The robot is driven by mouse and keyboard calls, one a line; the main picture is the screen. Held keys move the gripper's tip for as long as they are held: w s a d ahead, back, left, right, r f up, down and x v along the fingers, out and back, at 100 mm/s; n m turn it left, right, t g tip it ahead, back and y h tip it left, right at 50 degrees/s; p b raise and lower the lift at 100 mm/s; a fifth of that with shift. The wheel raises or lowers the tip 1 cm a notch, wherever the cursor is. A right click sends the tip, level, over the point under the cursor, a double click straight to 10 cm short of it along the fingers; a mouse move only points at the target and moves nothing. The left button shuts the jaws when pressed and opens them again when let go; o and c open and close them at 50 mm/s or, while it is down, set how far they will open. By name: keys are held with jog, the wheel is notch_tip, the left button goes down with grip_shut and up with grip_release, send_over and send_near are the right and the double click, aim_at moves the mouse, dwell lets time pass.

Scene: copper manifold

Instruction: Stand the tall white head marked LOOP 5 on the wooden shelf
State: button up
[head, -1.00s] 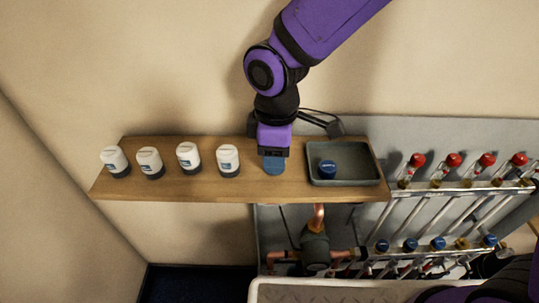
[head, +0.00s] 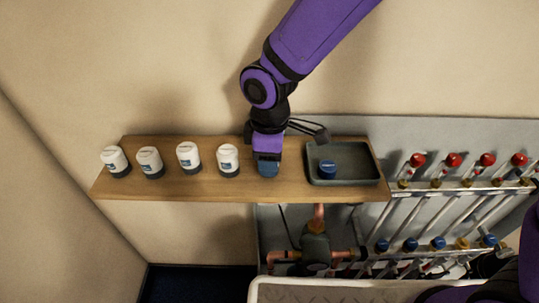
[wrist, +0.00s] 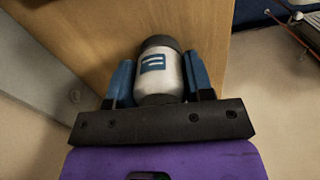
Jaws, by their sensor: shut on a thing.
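My gripper (head: 268,169) is over the wooden shelf (head: 190,190), to the right of the row of white heads. In the wrist view its two blue fingers are shut on a white head (wrist: 158,78) with a dark grey end and a blue label. The label's writing is too small to read. The shelf board (wrist: 105,35) lies just beyond the head's dark end. I cannot tell whether that end touches the board. In the head view the held head is hidden by the gripper.
Several white heads, the nearest being this one (head: 228,159), stand in a row left of my gripper. A grey tray (head: 361,180) with a blue cap (head: 327,169) sits on the shelf to the right. Copper pipework (head: 316,245) is below, and a manifold with red caps (head: 452,160) is at right.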

jog(key=o, duration=1)
notch_tip(320, 180, up, 12)
jog(key=shift+r, duration=0.2)
jog(key=d+r+m+t, duration=0.1)
jog(key=d+r+m, duration=0.3)
jog(key=d, duration=0.5)
jog(key=d+r+m+t, duration=0.2)
jog(key=d+r+m, duration=0.25)
jog(key=d, duration=0.55)
jog(key=s+d+r+m, duration=0.1)
jog(key=s+d+m, duration=0.2)
jog(key=d, duration=0.1)
jog(key=s+d+m+t, duration=0.1)
jog(key=s+d+m, duration=0.2)
jog(key=s+d, duration=0.1)
jog(key=s+d+r+m+t, duration=0.1)
jog(key=s+d+m, duration=0.2)
jog(key=d, duration=0.3)
jog(key=shift+s+r, duration=0.35)
jog(key=shift+s, duration=0.2)
